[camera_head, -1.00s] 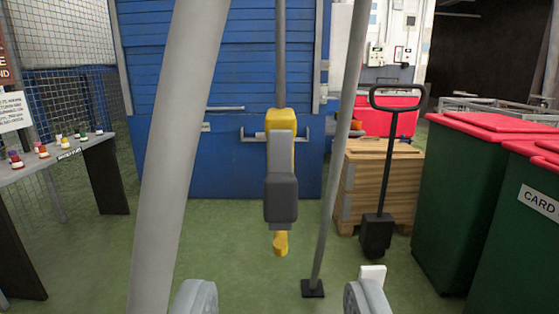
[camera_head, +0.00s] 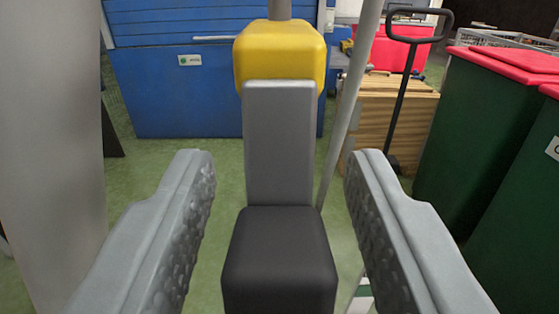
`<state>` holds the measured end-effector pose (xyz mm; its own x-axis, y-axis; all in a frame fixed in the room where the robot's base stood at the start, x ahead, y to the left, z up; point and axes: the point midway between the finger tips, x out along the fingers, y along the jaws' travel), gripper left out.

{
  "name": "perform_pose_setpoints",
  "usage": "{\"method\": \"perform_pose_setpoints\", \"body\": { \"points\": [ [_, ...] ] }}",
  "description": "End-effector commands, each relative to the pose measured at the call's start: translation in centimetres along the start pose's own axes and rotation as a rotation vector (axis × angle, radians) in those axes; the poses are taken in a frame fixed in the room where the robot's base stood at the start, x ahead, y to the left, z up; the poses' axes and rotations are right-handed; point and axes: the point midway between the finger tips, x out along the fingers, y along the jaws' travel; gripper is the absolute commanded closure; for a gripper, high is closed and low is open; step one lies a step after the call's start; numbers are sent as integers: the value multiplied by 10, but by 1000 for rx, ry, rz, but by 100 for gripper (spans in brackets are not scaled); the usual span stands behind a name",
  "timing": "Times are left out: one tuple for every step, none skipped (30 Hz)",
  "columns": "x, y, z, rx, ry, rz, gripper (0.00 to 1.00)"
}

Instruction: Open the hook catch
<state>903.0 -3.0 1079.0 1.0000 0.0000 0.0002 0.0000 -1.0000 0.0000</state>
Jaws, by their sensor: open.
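The hook hangs on a grey rod, with a yellow block (camera_head: 280,55) at its top. On its front is the catch, a grey plate (camera_head: 279,140) ending in a dark grey pad (camera_head: 278,260). The yellow hook tip below is hidden in the current view. My gripper (camera_head: 279,185) is open, one finger on each side of the catch. A gap shows between each finger and the catch, and I cannot see contact.
A thick grey post (camera_head: 45,150) stands close on the left, and a thin pole (camera_head: 352,100) stands behind on the right. Green bins (camera_head: 465,130) with red lids, a wooden crate (camera_head: 400,105) and a blue cabinet (camera_head: 175,90) stand farther back.

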Motion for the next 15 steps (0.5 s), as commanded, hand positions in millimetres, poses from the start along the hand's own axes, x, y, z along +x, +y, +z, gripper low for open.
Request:
{"method": "perform_pose_setpoints", "body": {
  "points": [
    [1, 0, 0, 0, 0, 0, 58],
    [1, 0, 0, 0, 0, 0, 58],
    [1, 0, 0, 0, 0, 0, 58],
    [1, 0, 0, 0, 0, 0, 58],
    [1, 0, 0, 0, 0, 0, 58],
    [1, 0, 0, 0, 0, 0, 58],
    [1, 0, 0, 0, 0, 0, 58],
    [1, 0, 0, 0, 0, 0, 62],
    [1, 0, 0, 0, 0, 0, 70],
    [1, 0, 0, 0, 0, 0, 76],
    [1, 0, 0, 0, 0, 0, 82],
    [1, 0, 0, 0, 0, 0, 90],
    [1, 0, 0, 0, 0, 0, 96],
    [1, 0, 0, 0, 0, 0, 100],
    [1, 0, 0, 0, 0, 0, 100]
  ]
}}
